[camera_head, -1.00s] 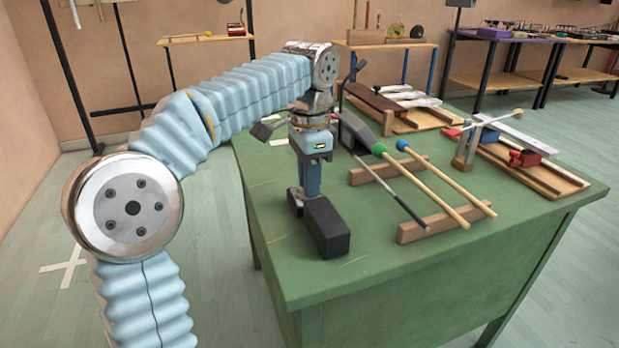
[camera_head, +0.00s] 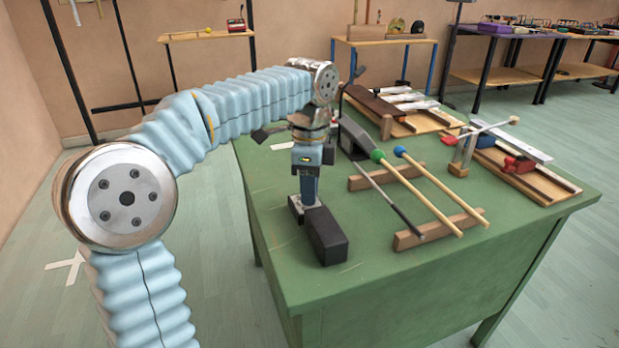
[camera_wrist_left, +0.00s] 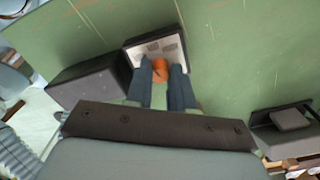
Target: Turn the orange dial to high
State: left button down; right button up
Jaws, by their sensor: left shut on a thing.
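The orange dial (camera_wrist_left: 160,68) shows in the left wrist view, on a pale panel with dark markings (camera_wrist_left: 140,50) set in a dark box. My left gripper (camera_wrist_left: 161,75) points down at the panel and is shut on the dial, one blue-grey finger on each side. In the head view my left gripper (camera_head: 309,190) is low over the device on the green table, and the dial is hidden behind it. A black block (camera_head: 326,236) stands right next to the panel on the near side. My right gripper is not in view.
Mallets with green (camera_head: 377,155) and blue heads lie across wooden rails (camera_head: 440,228) on the green table (camera_head: 370,290). A dark wedge-shaped object (camera_head: 355,136) stands close to my left gripper. Wooden boards with parts lie farther back. The table's front left is clear.

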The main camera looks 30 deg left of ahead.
pick_arm(q)
jog(key=m+p, duration=0.1)
jog(key=m, duration=0.4)
jog(key=shift+m, duration=0.3)
jog(key=m, duration=0.6)
jog(key=shift+m, duration=0.3)
jog(key=c, duration=1)
grip_release()
jog(key=shift+r, duration=0.1)
jog(key=shift+r, duration=6.8)
